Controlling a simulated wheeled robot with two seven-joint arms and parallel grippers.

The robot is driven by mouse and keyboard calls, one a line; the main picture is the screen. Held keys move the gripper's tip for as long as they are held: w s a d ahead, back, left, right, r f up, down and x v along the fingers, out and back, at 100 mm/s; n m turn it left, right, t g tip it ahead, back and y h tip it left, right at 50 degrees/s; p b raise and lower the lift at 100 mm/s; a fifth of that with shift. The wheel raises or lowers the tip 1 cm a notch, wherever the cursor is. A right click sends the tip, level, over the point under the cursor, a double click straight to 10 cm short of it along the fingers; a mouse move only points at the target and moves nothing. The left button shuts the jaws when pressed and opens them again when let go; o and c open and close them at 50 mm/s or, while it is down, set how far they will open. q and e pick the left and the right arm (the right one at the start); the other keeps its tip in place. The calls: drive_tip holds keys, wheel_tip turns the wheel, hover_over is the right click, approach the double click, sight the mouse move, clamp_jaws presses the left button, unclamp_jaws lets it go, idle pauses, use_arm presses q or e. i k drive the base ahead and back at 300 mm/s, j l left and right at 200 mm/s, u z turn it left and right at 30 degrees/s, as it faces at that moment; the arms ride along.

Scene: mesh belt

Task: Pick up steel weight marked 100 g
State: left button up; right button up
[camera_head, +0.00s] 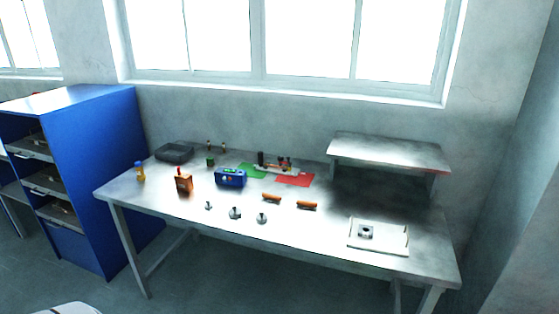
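Three small grey metal pieces that look like steel weights stand near the front edge of the metal table (330,235). The left weight (208,205) is the smallest. The middle weight (235,213) looks the largest, and the right weight (262,218) is close to it in size. They stand apart from each other. Any markings are too small to read, so I cannot tell which is marked 100 g. Neither of my grippers is in view.
Behind the weights are a blue box (230,178), an orange-brown block (184,183) and two orange cylinders (271,197). A white tray (378,247) lies at right, below a raised shelf (388,152). A black tray (174,152) sits back left. A blue cabinet (95,180) stands left.

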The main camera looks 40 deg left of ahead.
sight(208, 206)
drive_tip(key=u, duration=1.65)
